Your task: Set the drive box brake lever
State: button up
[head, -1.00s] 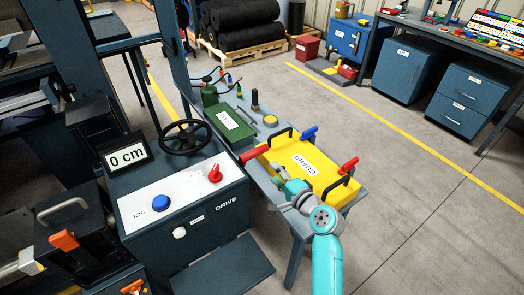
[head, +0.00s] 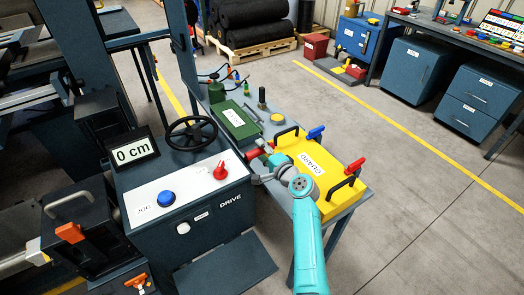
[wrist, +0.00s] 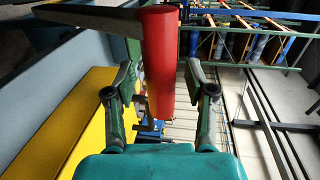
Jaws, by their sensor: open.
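The drive box (head: 230,207) is a dark box with a white top panel, at the left-centre of the head view. Its brake lever (head: 252,154) has a red grip at the box's upper right side, partly hidden by my gripper. My gripper (head: 263,148) is at this red grip, beside the yellow guard. In the wrist view the red lever (wrist: 160,55) runs down between the two fingers of my gripper (wrist: 161,85), which are open on either side. Gaps show on both sides, and neither finger appears to touch it.
A yellow guard (head: 328,157) with black handles, a blue clamp and a red clamp lies on the bench just right. A black handwheel (head: 191,132), a red knob (head: 220,171) and a blue jog button (head: 166,197) are on the drive box.

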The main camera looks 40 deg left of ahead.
jog(key=shift+a, duration=0.2)
grip_shut()
jog(key=shift+a+r, duration=0.1)
